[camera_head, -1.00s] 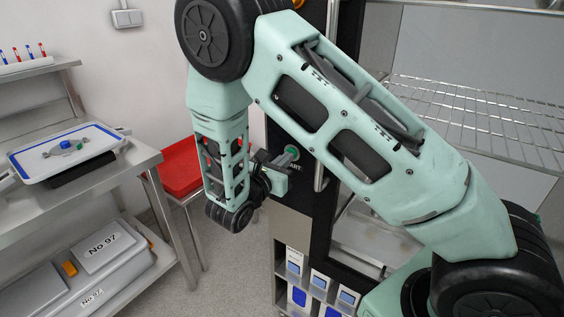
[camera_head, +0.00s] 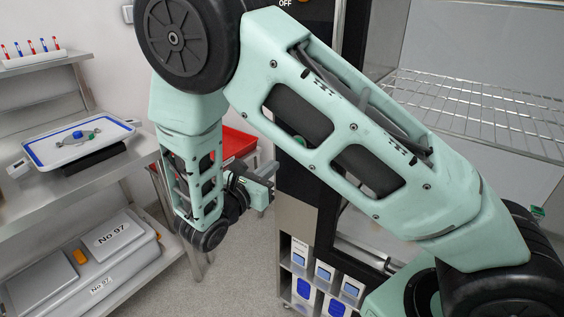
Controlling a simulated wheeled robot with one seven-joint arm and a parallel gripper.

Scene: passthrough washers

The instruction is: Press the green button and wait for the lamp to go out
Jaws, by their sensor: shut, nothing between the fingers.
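My gripper (camera_head: 268,180) is shut and empty, left of the dark control panel (camera_head: 310,190), with a gap between its tips and the panel front. The green button (camera_head: 299,140) shows only as a small green part through an opening in my arm link; the rest of it is hidden. My gripper is lower and to the left of it in the picture. An "OFF" label shows at the panel's top edge. I cannot make out the lamp in this view, so whether it is lit cannot be told.
A steel table (camera_head: 60,195) on the left holds a white-and-blue tray (camera_head: 45,160). Grey boxes (camera_head: 110,250) lie on its lower shelf. A red bin (camera_head: 238,142) stands behind my gripper. A wire rack (camera_head: 480,110) is on the right. Floor is clear below my gripper.

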